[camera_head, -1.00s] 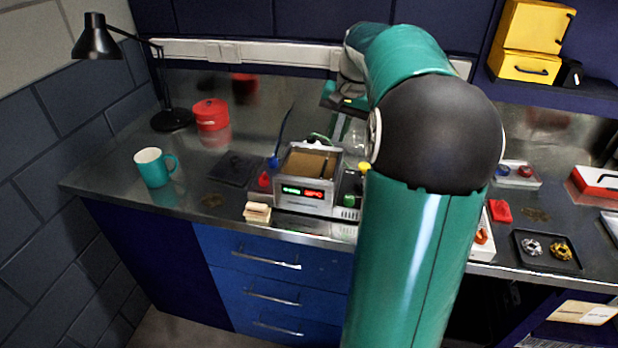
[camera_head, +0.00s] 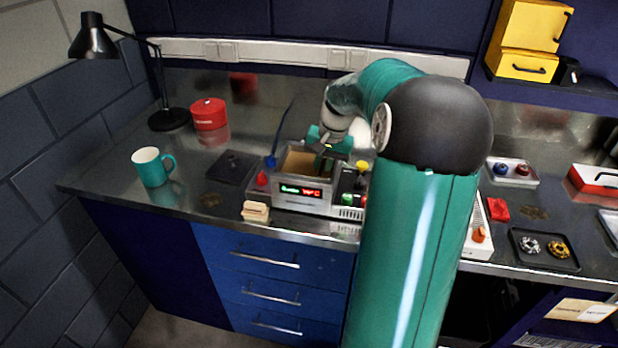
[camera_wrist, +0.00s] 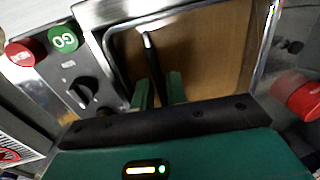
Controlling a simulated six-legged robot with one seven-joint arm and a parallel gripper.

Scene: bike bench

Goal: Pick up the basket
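The basket sits in the tank of the silver bench cleaner (camera_head: 300,196), which holds brown liquid. In the wrist view its wire rim and a dark upright handle (camera_wrist: 150,58) show against the brown; most of the basket is hidden below. My gripper (camera_head: 325,150) is over the tank, pointing down. In the wrist view the two green fingers of my gripper (camera_wrist: 159,88) stand apart, one on each side of the handle, with a gap between them. I cannot tell whether either finger touches the handle.
The cleaner's red and green GO buttons and black knob (camera_wrist: 83,92) lie beside my gripper. A red tin (camera_head: 208,115), a teal mug (camera_head: 150,167) and a black lamp (camera_head: 92,42) stand to the left. Small trays (camera_head: 543,250) lie to the right. The counter's front edge is near.

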